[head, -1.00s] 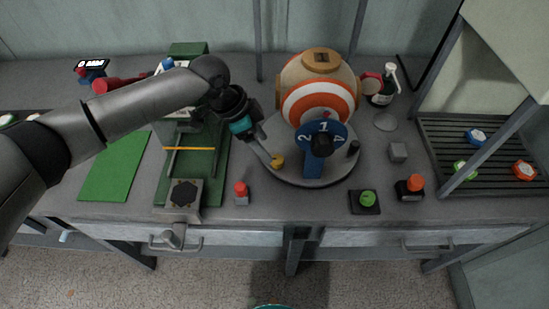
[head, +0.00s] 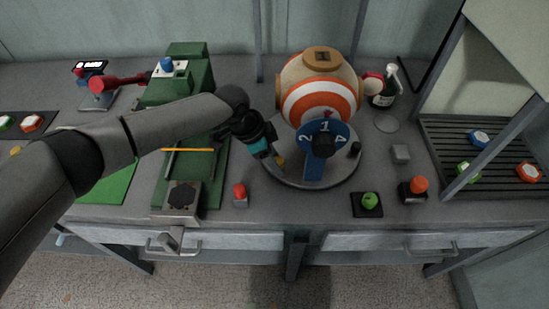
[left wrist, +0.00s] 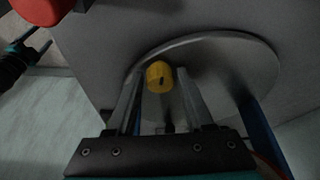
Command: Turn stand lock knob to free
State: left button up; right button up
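The round grey stand (head: 300,178) carries a drum with orange and white rings (head: 318,92). A small yellow knob (head: 281,162) sits at the stand's left edge, partly hidden by my left gripper (head: 277,158). In the left wrist view the yellow knob (left wrist: 159,77) has a dark mark and lies between the two fingertips of my left gripper (left wrist: 160,85). The fingers are apart, with a small gap showing on each side of the knob. A black and teal part at the left edge of the left wrist view looks like my right gripper (left wrist: 14,62); its fingers are unclear.
A blue numbered dial (head: 324,136) stands at the drum's front. A red button (head: 239,191) is left of the stand, and a green button (head: 369,200) and an orange button (head: 418,185) are right of it. A green press (head: 187,80) stands behind my left arm.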

pick_arm(q)
grip_shut()
dwell(0.3)
jog(key=shift+r+n+p, duration=0.1)
jog(key=shift+n+p, duration=0.2)
jog(key=shift+p, duration=0.35)
jog(key=n+t+p, duration=0.1)
jog(key=n+p, duration=0.1)
jog(key=p, duration=0.1)
jog(key=n+y+p, duration=0.1)
jog(key=n+p, duration=0.2)
jog(key=p, duration=0.1)
jog(key=n+t+y+p, duration=0.1)
jog(key=n+p, duration=0.2)
jog(key=p, duration=0.1)
jog(key=shift+s+d+t, duration=0.3)
jog(key=shift+s, duration=0.05)
jog(key=shift+n+y+p, duration=0.4)
jog(key=shift+n+p, duration=0.3)
jog(key=shift+n, duration=0.5)
jog(key=shift+n+t+y+p, duration=0.4)
jog(key=shift+n, duration=0.7)
jog(key=shift+w, duration=0.1)
jog(key=shift+o, duration=1.8)
grip_release()
